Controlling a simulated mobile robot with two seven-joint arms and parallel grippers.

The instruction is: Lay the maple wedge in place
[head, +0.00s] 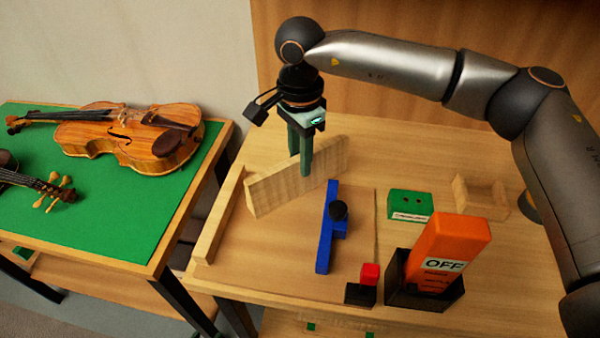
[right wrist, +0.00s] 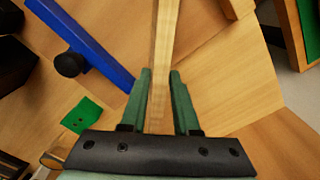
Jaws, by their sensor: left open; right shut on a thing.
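The maple wedge (head: 265,190) is a long pale wooden piece standing on its edge, set diagonally over the bench board. My right gripper (head: 300,164) comes down from above and is shut on the wedge near its middle. In the right wrist view the wedge (right wrist: 164,50) runs between the two green fingers (right wrist: 160,80). I cannot tell whether its lower edge touches the board. Its near-left end is close to a pale wooden strip (head: 218,220) along the board's left side. A blue bar (head: 325,235) with a black knob lies to its right. My left gripper is not in view.
An orange block marked OFF (head: 450,242) leans in a dark box (head: 425,297). A red cube (head: 370,274) sits by a black block. A green box (head: 410,204) and wooden tray (head: 480,197) stand right. Violins lie on a separate green-topped table (head: 100,225) at left.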

